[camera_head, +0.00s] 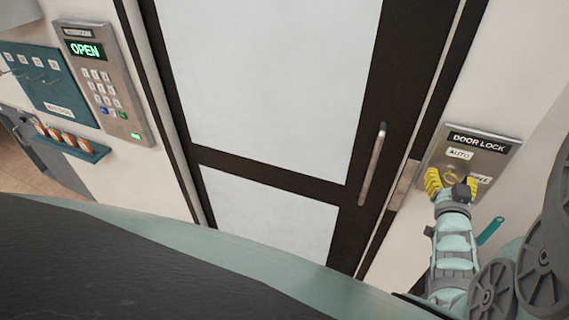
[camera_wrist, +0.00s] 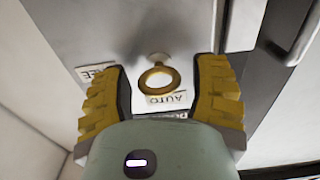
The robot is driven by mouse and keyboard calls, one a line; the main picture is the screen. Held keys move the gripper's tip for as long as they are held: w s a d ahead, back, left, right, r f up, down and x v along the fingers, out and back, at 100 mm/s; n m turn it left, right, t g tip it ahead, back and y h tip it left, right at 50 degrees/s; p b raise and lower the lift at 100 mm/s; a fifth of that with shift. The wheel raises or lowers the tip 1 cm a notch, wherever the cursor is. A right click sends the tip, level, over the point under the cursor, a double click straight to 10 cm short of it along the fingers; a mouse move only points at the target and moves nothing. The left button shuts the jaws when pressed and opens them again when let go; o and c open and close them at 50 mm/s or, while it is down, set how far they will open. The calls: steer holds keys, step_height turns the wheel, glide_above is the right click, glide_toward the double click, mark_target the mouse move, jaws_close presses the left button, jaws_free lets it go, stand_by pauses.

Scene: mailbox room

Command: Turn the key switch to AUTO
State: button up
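The door lock panel (camera_head: 483,139) is a grey metal plate on the wall right of the door, headed DOOR LOCK. Its AUTO label (camera_head: 459,153) shows above my gripper (camera_head: 452,182); a second label (camera_head: 481,178) is partly covered by it. In the wrist view, a key with a round gold bow (camera_wrist: 158,80) sits in the switch. The AUTO label (camera_wrist: 166,99) appears upside down just below the bow, and a FREE-like label (camera_wrist: 97,74) lies to the left. My gripper's yellow fingers (camera_wrist: 160,88) are open, one either side of the key, with gaps showing.
The closed door has a vertical handle (camera_head: 373,164) left of the panel. A keypad (camera_head: 103,82) reading OPEN, a teal key board (camera_head: 47,80) and a small shelf (camera_head: 70,143) are on the left wall. A teal object (camera_head: 490,231) is below the panel.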

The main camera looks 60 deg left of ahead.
steer(key=c, duration=0.9)
steer(key=shift+f+n+b, duration=0.1)
steer(key=shift+n+b, duration=0.2)
steer(key=shift+b, duration=0.15)
steer(key=shift+f+n+b, duration=0.2)
steer(key=shift+n+b, duration=0.7)
steer(key=shift+b, duration=0.35)
steer(key=n+b, duration=0.5)
steer(key=b, duration=0.1)
steer(key=n+b, duration=0.4)
steer(key=n, duration=0.1)
steer(key=shift+r+n+b, duration=0.1)
steer(key=shift+n+b, duration=0.3)
steer(key=n+b, duration=0.2)
steer(key=n, duration=0.2)
steer(key=shift+r+n+b, duration=0.1)
steer(key=shift+n+b, duration=0.2)
steer(key=shift+b, duration=0.1)
steer(key=shift+c, duration=0.2)
